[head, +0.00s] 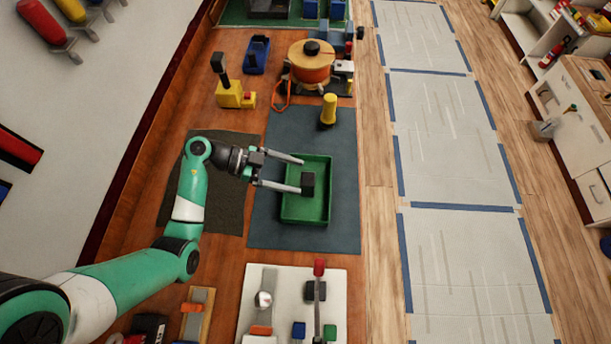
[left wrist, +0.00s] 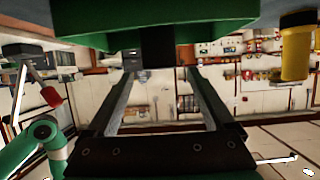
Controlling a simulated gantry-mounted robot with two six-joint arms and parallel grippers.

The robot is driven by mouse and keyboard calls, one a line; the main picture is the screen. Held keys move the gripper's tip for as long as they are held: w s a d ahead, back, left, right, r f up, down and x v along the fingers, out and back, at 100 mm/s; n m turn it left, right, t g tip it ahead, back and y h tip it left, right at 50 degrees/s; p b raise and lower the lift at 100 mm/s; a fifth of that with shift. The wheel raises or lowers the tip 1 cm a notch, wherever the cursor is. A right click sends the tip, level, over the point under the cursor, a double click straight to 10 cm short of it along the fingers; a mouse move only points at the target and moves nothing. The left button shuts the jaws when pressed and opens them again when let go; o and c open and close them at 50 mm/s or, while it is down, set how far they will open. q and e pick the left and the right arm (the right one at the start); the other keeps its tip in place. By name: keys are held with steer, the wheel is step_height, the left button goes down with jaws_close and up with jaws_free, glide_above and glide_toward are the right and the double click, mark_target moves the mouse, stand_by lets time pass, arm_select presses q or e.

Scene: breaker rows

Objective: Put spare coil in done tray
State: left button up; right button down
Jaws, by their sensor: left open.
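The green tray (head: 305,216), which I take as the done tray, lies on a blue-grey mat on the bench. A small dark block (head: 308,184), likely the spare coil, shows over the tray, by the tip of the lower finger. My left gripper (head: 301,175) is open, its fingers reaching over the tray's left rim. In the left wrist view the dark block (left wrist: 157,46) shows between the spread fingertips, against the tray (left wrist: 90,22). I cannot tell whether it touches a finger or the tray floor. My right gripper is not in view.
A yellow-topped cylinder (head: 328,110) stands just behind the tray. An orange round device (head: 310,66) and a yellow switch box (head: 233,94) stand farther back. A white panel with levers (head: 255,300) lies in front. The dark mat (head: 220,215) is partly under my arm.

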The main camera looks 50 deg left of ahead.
arm_select(q)
steer(key=v, duration=0.7)
steer(key=shift+s+a, duration=0.2)
